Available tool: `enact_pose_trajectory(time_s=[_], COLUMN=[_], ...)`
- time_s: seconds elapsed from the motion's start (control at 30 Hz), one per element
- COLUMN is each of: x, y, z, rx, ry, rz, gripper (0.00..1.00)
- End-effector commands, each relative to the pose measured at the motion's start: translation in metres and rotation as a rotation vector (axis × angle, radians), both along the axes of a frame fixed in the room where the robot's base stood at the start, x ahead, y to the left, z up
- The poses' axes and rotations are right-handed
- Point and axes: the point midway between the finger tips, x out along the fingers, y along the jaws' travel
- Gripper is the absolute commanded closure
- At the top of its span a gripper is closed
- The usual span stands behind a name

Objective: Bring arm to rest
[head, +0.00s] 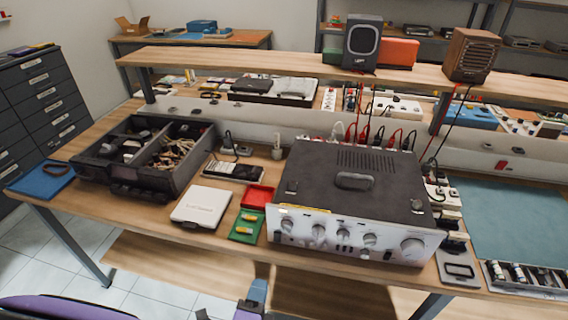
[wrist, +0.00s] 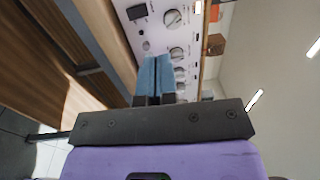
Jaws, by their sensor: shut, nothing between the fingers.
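My gripper (head: 257,288) shows at the bottom of the head view, in front of the table's front edge and below the amplifier. In the wrist view its two blue fingers (wrist: 158,72) are pressed together, with nothing between them. The silver-fronted amplifier (head: 350,232) stands on the wooden table (head: 150,225). Its knobbed front panel (wrist: 178,35) fills the top of the wrist view beyond the fingertips. The fingers appear apart from it, though the exact gap is hard to tell.
Left of the amplifier are a white box (head: 202,206), a red tray (head: 257,196), a green tray (head: 246,227) and a dark divided toolbox (head: 150,188). A speaker (head: 362,42) stands on the raised shelf (head: 300,68). Tiled floor (head: 150,290) is open in front.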

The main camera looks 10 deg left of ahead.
Motion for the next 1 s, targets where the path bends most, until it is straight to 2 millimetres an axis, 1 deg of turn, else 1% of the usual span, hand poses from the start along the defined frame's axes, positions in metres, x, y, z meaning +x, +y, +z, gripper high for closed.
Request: enact_pose_trajectory(time_s=[0.07, 0.17, 0.27, 0.37, 0.5, 0.7, 0.83, 1.0], x=[0.001, 0.007, 0.021, 0.040, 0.066, 0.095, 0.108, 0.119], y=[0.000, -0.003, -0.011, -0.026, -0.052, -0.096, -0.127, -0.168], z=[0.001, 0.008, 0.026, 0.051, 0.088, 0.136, 0.166, 0.202], rx=[0.003, 0.039, 0.126, 0.255, 0.460, 0.750, 0.940, 1.186], ry=[0.001, 0.005, 0.019, 0.029, 0.027, -0.011, -0.058, -0.147], rz=[-0.003, -0.037, -0.118, -0.238, -0.424, -0.684, -0.850, -1.059], gripper=[1.00, 1.00, 1.00, 1.00, 1.00, 1.00, 1.00, 1.00])
